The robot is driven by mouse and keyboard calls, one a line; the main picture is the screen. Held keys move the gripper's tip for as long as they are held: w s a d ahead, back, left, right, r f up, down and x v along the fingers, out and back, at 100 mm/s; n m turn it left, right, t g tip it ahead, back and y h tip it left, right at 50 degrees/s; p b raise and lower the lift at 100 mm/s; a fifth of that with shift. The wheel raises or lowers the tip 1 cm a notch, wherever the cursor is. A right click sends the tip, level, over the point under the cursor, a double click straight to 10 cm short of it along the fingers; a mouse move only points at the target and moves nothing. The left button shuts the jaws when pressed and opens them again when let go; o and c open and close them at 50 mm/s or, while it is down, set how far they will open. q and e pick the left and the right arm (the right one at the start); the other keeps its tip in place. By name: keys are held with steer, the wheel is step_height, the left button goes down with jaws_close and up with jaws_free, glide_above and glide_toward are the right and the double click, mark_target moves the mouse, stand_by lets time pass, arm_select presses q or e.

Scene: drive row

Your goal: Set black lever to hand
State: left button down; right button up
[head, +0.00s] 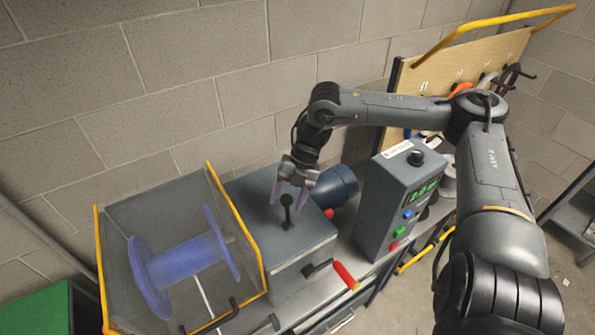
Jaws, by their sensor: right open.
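The black lever (287,207) stands up from the top of a grey machine box (305,244). It has a round dark knob at its upper end. My right gripper (288,193) points down with its purple-tipped fingers spread apart. The fingers are around or just above the lever's knob; I cannot tell whether they touch it. The lever's setting marks are too small to read. My left gripper does not show.
A clear guard with yellow edges (222,184) encloses a blue spool (182,262) at left. A red-handled crank (345,274) sticks out in front. A control box (385,205) with a lit display and buttons stands at right. A blue motor (337,186) lies behind.

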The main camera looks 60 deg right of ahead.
steer(key=shift+v, duration=0.8)
steer(key=v, duration=0.8)
steer(key=shift+r, duration=0.15)
